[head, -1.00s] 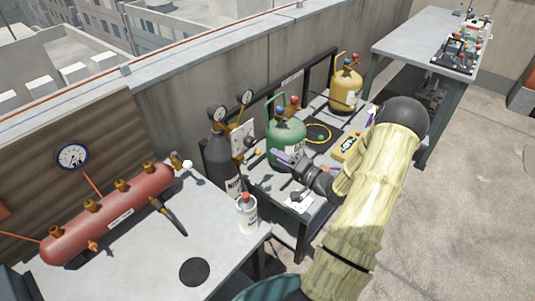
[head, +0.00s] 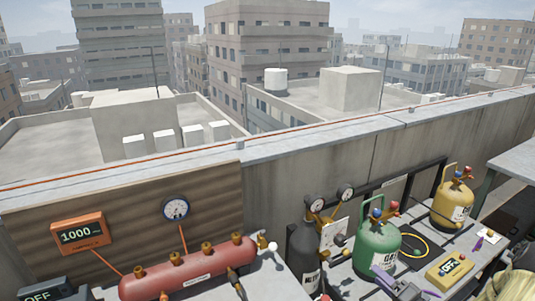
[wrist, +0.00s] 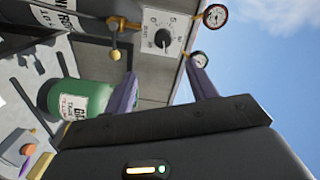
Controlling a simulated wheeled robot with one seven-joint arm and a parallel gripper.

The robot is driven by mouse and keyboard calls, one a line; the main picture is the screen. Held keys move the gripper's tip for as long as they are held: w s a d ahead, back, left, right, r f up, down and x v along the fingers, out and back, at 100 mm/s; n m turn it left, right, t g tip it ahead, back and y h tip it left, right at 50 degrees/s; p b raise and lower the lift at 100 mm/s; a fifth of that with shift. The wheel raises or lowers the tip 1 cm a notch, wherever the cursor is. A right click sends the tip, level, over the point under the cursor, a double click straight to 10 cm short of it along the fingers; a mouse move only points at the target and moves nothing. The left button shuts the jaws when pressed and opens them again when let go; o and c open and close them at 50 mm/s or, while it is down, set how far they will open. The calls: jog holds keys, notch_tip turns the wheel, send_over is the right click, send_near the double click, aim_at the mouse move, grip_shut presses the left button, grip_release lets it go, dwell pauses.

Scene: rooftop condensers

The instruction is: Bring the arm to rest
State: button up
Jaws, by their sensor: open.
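My gripper (head: 384,274) is low in the head view, in front of the base of the green gas cylinder (head: 378,246). Its purple fingers stand apart in the wrist view (wrist: 162,72), open with nothing between them. The green cylinder also shows left of the fingers in the wrist view (wrist: 85,103), tipped by the camera's angle. Only a bit of my pale-sleeved arm shows at the lower right of the head view; the rest is out of frame.
A dark cylinder (head: 303,250) with gauges stands left of the green one, a yellow cylinder (head: 452,205) to its right. A yellow meter (head: 449,269) lies right of my gripper. A red manifold (head: 190,268) is at left. A parapet wall (head: 270,180) runs behind.

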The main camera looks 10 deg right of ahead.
jog(key=w+a+n+g+h+p, duration=0.1)
jog(key=w+a+n+g+h, duration=0.2)
jog(key=w+a+g, duration=0.15)
jog(key=s+a+r+n+g+h, duration=0.1)
jog(key=s+a+r+g, duration=0.1)
jog(key=a, duration=0.2)
jog(key=s+a+r+n+g+h+p, duration=0.1)
jog(key=s+a+r+n+g, duration=0.1)
jog(key=a+r, duration=0.1)
jog(key=s+a+r+n+g+h+p, duration=0.1)
jog(key=s+a+r+g, duration=0.1)
jog(key=a, duration=0.3)
jog(key=shift+s+r+n+g+h, duration=0.25)
jog(key=shift+s+r+n+h, duration=0.15)
jog(key=shift+s, duration=0.05)
jog(key=s+a+r+n+g, duration=0.1)
jog(key=s+a+r+g, duration=0.2)
jog(key=s+a, duration=0.4)
jog(key=shift+s+a+n+y+p, duration=0.3)
jog(key=shift+s+y+p, duration=0.1)
jog(key=shift+s, duration=0.45)
